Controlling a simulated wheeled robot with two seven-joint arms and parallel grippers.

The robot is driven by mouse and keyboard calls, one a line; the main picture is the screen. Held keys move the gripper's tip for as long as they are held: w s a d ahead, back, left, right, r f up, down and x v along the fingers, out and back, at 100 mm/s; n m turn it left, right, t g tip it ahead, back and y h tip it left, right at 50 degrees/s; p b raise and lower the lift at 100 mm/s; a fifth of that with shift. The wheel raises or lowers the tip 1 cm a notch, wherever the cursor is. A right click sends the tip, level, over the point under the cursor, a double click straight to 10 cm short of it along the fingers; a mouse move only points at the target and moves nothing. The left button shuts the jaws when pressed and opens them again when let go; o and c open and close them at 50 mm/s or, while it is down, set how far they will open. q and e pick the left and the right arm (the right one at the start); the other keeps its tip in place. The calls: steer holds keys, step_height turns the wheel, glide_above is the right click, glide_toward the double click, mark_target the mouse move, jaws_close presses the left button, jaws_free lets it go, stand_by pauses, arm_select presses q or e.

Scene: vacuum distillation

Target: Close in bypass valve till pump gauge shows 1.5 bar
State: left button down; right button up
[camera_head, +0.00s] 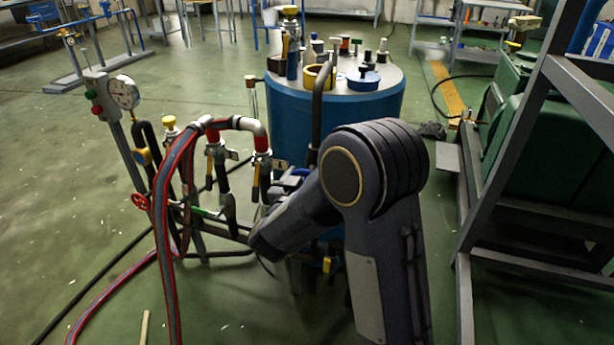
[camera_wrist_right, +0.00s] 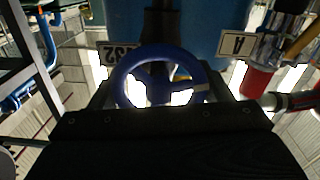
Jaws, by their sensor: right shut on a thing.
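In the right wrist view a blue three-spoked handwheel (camera_wrist_right: 127,88) sits between the fingers of my right gripper (camera_wrist_right: 160,100), which is shut on it. In the head view my right arm reaches in from the bottom, with the wrist beside the pipework; the fingertips and most of the wheel are hidden there. A round white-faced gauge (camera_head: 124,92) stands on a post at the left; its needle is too small to read. A red handwheel (camera_head: 141,201) sits lower on the rig. No label shows which wheel is the bypass valve. My left gripper is not in view.
A blue tank (camera_head: 285,125) with fittings on its lid stands behind the pipework. Red-edged grey hoses (camera_head: 162,220) loop down in front at the left. A grey steel frame (camera_head: 505,140) and green machine (camera_head: 550,140) stand at the right. Tag plates (camera_wrist_right: 237,44) flank the handwheel.

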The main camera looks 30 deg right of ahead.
steer(key=shift+s+f+m+b, duration=0.15)
steer(key=shift+m+b, duration=0.4)
steer(key=shift+m, duration=1.45)
steer(key=o, duration=1)
steer(key=p+v, duration=0.1)
steer(key=v, duration=0.6)
steer(key=shift+s+a, duration=0.25)
